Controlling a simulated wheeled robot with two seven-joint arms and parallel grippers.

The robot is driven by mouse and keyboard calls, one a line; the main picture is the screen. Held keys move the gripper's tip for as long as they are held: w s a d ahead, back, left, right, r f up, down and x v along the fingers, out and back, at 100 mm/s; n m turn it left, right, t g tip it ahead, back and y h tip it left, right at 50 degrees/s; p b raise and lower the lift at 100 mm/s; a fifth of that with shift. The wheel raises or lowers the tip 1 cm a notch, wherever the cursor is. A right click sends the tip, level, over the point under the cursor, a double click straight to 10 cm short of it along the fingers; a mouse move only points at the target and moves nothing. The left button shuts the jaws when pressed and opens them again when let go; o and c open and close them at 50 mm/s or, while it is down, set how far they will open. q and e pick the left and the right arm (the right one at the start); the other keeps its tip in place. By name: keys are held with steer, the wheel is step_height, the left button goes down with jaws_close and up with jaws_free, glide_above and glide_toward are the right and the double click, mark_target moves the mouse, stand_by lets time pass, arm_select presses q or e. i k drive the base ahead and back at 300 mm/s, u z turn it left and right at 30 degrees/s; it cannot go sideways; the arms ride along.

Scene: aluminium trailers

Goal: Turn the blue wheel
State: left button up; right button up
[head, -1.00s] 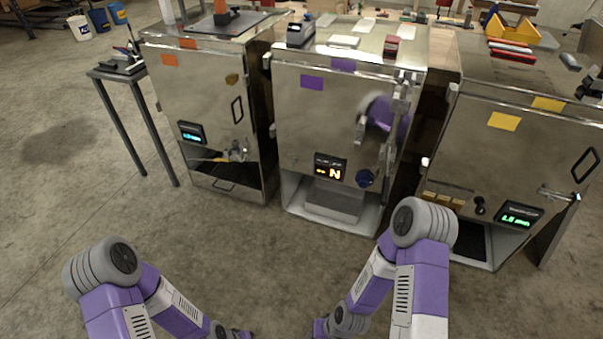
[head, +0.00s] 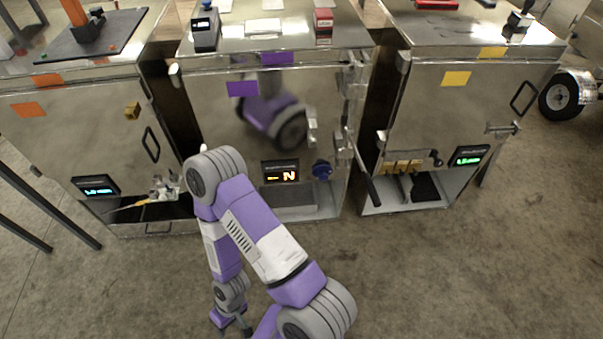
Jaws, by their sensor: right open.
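My right gripper (head: 234,326) is low at the bottom of the head view, pointing down over the floor. It is open, with nothing visible between its fingers, left of and well apart from the wheel. My right arm crosses in front of the lower left of the middle cabinet. My left gripper is out of view.
An orange-marked cabinet (head: 75,135) stands at left and a yellow-marked cabinet (head: 455,110) at right. A dark lever (head: 365,175) juts out right of the wheel. A trailer tyre (head: 561,97) is far right. The floor in front is clear.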

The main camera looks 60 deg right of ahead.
mark_target(322, 171)
steer(key=z, duration=0.8)
steer(key=i, duration=1.1)
steer(key=z, duration=1.2)
